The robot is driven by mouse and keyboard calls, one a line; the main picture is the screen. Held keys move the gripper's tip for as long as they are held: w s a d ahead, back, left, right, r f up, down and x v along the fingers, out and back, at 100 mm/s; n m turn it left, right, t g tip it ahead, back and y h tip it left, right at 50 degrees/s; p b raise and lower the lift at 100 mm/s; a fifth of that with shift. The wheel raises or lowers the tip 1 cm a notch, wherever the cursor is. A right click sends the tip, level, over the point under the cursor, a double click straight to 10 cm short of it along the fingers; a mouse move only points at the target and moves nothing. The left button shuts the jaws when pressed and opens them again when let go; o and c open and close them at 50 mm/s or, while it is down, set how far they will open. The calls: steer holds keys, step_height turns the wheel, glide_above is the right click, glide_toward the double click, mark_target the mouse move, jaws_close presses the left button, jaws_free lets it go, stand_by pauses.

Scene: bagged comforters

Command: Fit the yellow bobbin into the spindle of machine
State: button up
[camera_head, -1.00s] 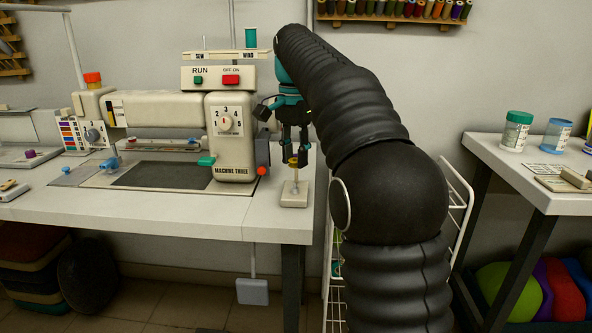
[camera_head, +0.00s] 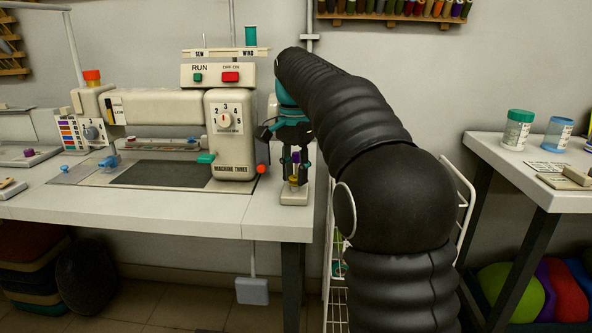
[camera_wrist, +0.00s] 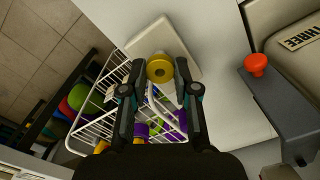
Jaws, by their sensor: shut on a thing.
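The yellow bobbin (camera_head: 293,184) is low between the fingers of my gripper (camera_head: 297,172), above a small pale stand (camera_head: 294,198). Machine three (camera_head: 231,140) stands just left of my gripper.
A red-orange knob (camera_head: 261,168) on the machine's side is close left of my gripper; it also shows in the wrist view (camera_wrist: 256,64). The table's right edge is near the stand. A white wire cart (camera_wrist: 95,130) is beyond it. Another table (camera_head: 540,190) stands right.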

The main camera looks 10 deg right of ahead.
steer(key=shift+f, duration=0.15)
steer(key=o, duration=0.8)
steer(key=shift+c, duration=0.2)
step_height(320, 180, up, 8)
steer(key=shift+f+p, duration=0.15)
steer(key=shift+p, duration=1.1)
steer(key=s+n+t, duration=0.1)
steer(key=s+n, duration=0.2)
steer(key=s, duration=0.4)
steer(key=s+f+n+t, duration=0.2)
steer(key=s+f+n, duration=0.1)
steer(key=s+f, duration=0.6)
steer(key=s+f+n+t, duration=0.2)
steer(key=s+f+n, duration=0.2)
steer(key=s+f, duration=0.5)
steer(key=s, duration=0.5)
steer(key=shift+s+t, duration=0.25)
steer(key=shift+t, duration=0.05)
steer(key=shift+f, duration=0.1)
